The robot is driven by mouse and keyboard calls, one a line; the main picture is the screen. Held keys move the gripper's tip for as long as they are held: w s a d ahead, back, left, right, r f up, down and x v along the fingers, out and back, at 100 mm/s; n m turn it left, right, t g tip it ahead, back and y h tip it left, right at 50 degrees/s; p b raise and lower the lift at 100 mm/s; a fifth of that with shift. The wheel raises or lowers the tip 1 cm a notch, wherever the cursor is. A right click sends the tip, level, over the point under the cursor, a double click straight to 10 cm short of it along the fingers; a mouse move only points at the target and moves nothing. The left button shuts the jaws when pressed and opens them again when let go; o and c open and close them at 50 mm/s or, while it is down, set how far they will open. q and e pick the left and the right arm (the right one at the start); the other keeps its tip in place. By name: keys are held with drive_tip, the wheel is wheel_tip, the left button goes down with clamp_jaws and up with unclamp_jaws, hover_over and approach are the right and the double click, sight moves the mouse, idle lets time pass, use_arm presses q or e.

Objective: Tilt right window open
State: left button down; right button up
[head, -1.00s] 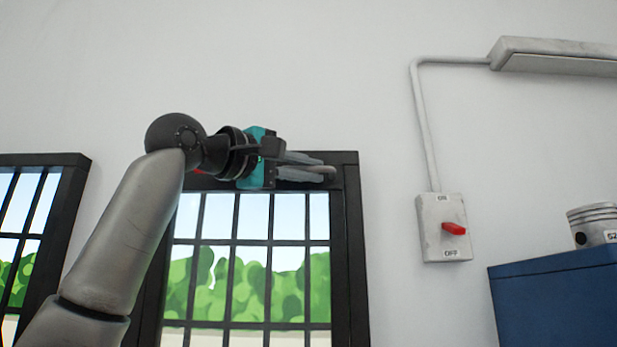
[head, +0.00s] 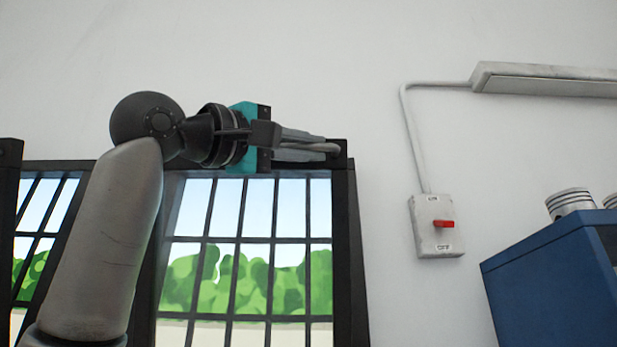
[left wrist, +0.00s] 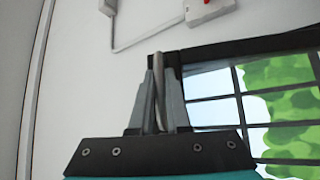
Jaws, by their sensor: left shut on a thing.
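The right window (head: 345,250) is a black barred frame with a bright outdoor scene behind its panes. My left gripper (head: 325,148) reaches across its top edge to the upper right corner. In the left wrist view the fingers (left wrist: 159,70) are shut on a thin, pale grey bar-like handle (left wrist: 159,95) beside the dark frame corner (left wrist: 175,62). The fingers hide most of the handle in the head view. I cannot tell for sure how far the window is tilted. My right gripper is not in view.
Another barred window (head: 45,200) is at the left, partly behind my left arm. To the right, a grey switch box (head: 436,240) with a red lever hangs on the wall, joined by conduit to a lamp (head: 545,80). A blue cabinet (head: 545,270) bearing pistons (head: 570,202) stands at right.

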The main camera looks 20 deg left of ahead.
use_arm(q)
drive_tip(key=c, duration=0.9)
unclamp_jaws()
drive_tip(key=shift+s+a+f, duration=0.15)
drive_tip(key=b+v, duration=0.5)
drive_tip(key=v, duration=1)
drive_tip(key=shift+s, duration=0.1)
drive_tip(key=shift+c, duration=0.3)
